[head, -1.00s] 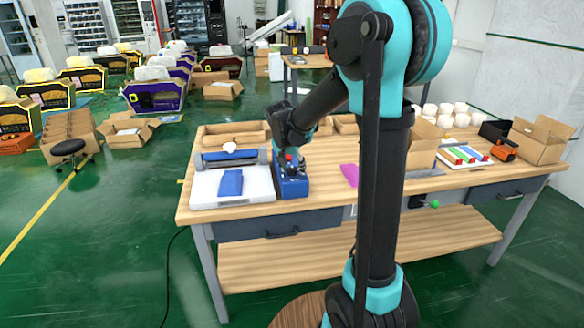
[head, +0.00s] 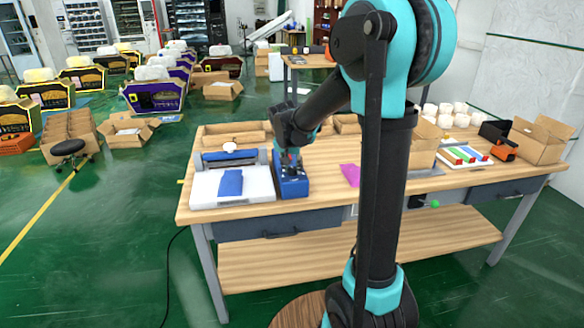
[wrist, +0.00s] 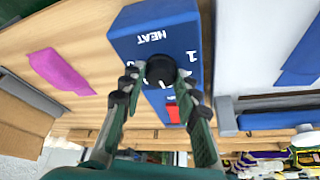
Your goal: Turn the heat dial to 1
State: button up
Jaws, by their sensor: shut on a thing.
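The heat dial (wrist: 160,70) is a round black knob on a blue control box (wrist: 150,25) marked HEAT, in the wrist view. My gripper (wrist: 160,82) has its two fingers around the dial, one on each side, shut on it. A "1" shows to one side of the dial, and other markings are partly hidden by a finger. A red part (wrist: 173,113) of the box shows between the fingers. In the head view the blue box (head: 292,188) stands on the table, with my gripper (head: 290,158) above it; the dial is hidden there.
A white sealer-like device (head: 262,184) with a blue pouch (head: 231,183) stands left of the box. A magenta piece (head: 350,174) lies to the right. Cardboard trays (head: 232,133) line the table's back. The bare wood front edge (head: 330,198) is clear.

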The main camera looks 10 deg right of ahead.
jog(key=n+y, duration=0.1)
jog(key=n, duration=0.4)
jog(key=shift+d+y, duration=0.2)
jog(key=shift+y, duration=0.2)
jog(key=n+y, duration=0.1)
jog(key=n, duration=0.3)
jog(key=shift+d+y, duration=0.1)
jog(key=shift+y, duration=0.3)
jog(key=n, duration=0.2)
jog(key=n+g+y, duration=0.1)
jog(key=n, duration=0.2)
jog(key=shift+w+d+y, duration=0.1)
jog(key=shift+w+y, duration=0.05)
jog(key=shift+y, duration=0.15)
jog(key=n, duration=0.2)
jog(key=n+g, duration=0.1)
jog(key=n, duration=0.1)
jog(key=shift+n+g+y, duration=0.3)
jog(key=shift+n+y, duration=0.1)
jog(key=o, duration=1.2)
jog(key=shift+c, duration=0.2)
jog(key=shift+r, duration=0.1)
